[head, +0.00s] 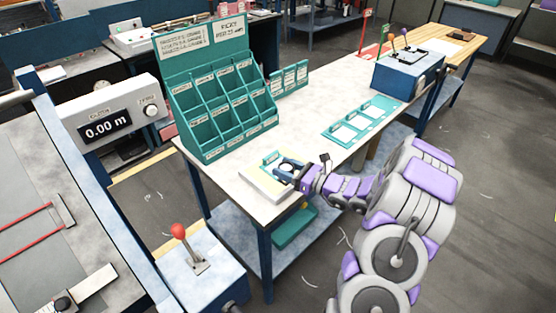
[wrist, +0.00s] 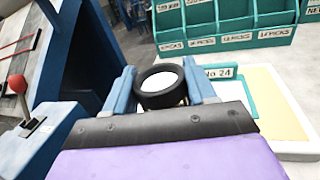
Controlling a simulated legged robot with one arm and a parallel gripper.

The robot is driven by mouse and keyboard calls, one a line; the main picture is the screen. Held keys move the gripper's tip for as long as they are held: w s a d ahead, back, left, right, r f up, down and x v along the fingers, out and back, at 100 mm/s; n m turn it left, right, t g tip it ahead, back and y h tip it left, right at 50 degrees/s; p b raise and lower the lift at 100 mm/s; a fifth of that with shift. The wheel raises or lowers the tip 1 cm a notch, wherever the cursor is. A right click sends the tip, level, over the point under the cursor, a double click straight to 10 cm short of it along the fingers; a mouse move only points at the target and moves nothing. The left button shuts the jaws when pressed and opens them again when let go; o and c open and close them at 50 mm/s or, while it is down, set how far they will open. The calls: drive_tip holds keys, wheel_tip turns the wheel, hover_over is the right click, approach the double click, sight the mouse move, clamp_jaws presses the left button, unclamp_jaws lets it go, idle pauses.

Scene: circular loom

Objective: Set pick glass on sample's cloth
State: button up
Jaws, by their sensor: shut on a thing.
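My gripper (head: 287,174) is at the near edge of the white table. In the wrist view, its two blue fingers (wrist: 162,92) are shut on the pick glass (wrist: 161,79), a short black ring with a pale round lens. The glass shows small and dark in the head view (head: 289,166). The sample's cloth (head: 258,184) appears as a pale, yellowish flat piece on the table, with a teal frame tagged No 24 (wrist: 219,73) on it. The glass is over or beside its right part in the head view; I cannot tell whether it touches.
A teal rack of labelled pick compartments (head: 222,105) stands behind the cloth. A flat teal tray with several pale windows (head: 362,119) lies farther right on the table (head: 310,107). A blue box with a red-knobbed lever (head: 197,262) stands at the front left.

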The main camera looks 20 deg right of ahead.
drive_tip(key=w+d, duration=0.1)
drive_tip(key=w, duration=0.1)
drive_tip(key=w+d+b, duration=0.1)
drive_tip(key=w, duration=0.2)
drive_tip(key=w+d+f, duration=0.1)
drive_tip(key=w, duration=0.2)
drive_tip(key=shift+w, duration=0.2)
drive_tip(key=shift+w+b, duration=0.3)
drive_tip(key=shift+w, duration=0.5)
drive_tip(key=f, duration=0.1)
drive_tip(key=f+b, duration=0.1)
drive_tip(key=f, duration=0.1)
drive_tip(key=shift+s+d+f, duration=0.1)
drive_tip(key=shift+d+f, duration=0.15)
drive_tip(key=shift+f, duration=0.1)
drive_tip(key=shift+r, duration=0.1)
drive_tip(key=shift+a, duration=0.15)
drive_tip(key=o, duration=1.1)
drive_tip(key=shift+o, duration=0.2)
